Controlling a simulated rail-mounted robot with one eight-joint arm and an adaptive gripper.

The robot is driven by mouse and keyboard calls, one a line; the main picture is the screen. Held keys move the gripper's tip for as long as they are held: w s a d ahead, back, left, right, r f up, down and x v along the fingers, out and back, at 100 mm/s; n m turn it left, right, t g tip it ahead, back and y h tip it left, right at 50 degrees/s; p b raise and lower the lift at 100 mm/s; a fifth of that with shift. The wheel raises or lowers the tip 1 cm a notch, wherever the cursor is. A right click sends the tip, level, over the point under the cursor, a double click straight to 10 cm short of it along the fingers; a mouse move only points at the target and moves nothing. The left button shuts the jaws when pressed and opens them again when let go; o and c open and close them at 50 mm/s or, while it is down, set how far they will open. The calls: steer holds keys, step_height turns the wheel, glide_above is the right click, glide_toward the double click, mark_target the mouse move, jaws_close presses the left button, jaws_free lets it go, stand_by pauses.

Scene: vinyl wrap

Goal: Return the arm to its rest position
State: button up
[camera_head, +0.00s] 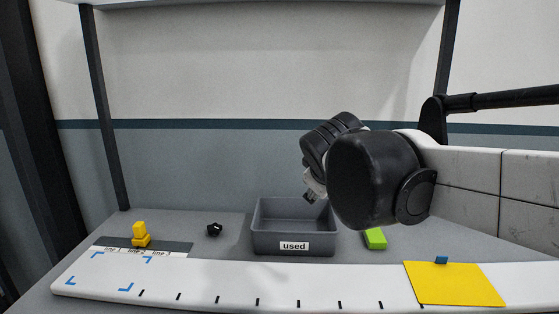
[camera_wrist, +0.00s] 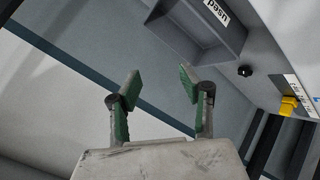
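My gripper (camera_wrist: 160,85) shows in the wrist view with its two green-padded fingers spread apart and nothing between them. In the head view my arm comes in from the right. Its dark rounded wrist hides most of the gripper, and a small part of the gripper (camera_head: 314,187) shows above the grey bin. The grey bin (camera_head: 294,233) is labelled "used" and stands on the table; its visible inside looks empty. It also shows in the wrist view (camera_wrist: 228,40), at the top right.
A yellow stacked piece (camera_head: 140,236) stands on the dark line-marked strip at left. A black knob-like object (camera_head: 214,230) lies left of the bin, a green block (camera_head: 375,239) right of it. A yellow sheet (camera_head: 455,284) with a blue piece (camera_head: 441,260) lies on the white panel (camera_head: 220,288) in front.

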steer(key=s+d+f+m+g, duration=0.1)
steer(key=s+d+f+m, duration=0.2)
steer(key=s, duration=0.4)
steer(key=s+d+f+m+g+p, duration=0.1)
steer(key=s+d+f+m, duration=0.2)
steer(key=s+f, duration=0.3)
steer(key=s+d+f+m+g+y, duration=0.1)
steer(key=s+d+f, duration=0.3)
steer(key=s, duration=0.5)
steer(key=shift+s+d+f+m, duration=0.2)
steer(key=shift+f+m, duration=0.3)
steer(key=shift+m, duration=0.4)
steer(key=shift+r, duration=0.1)
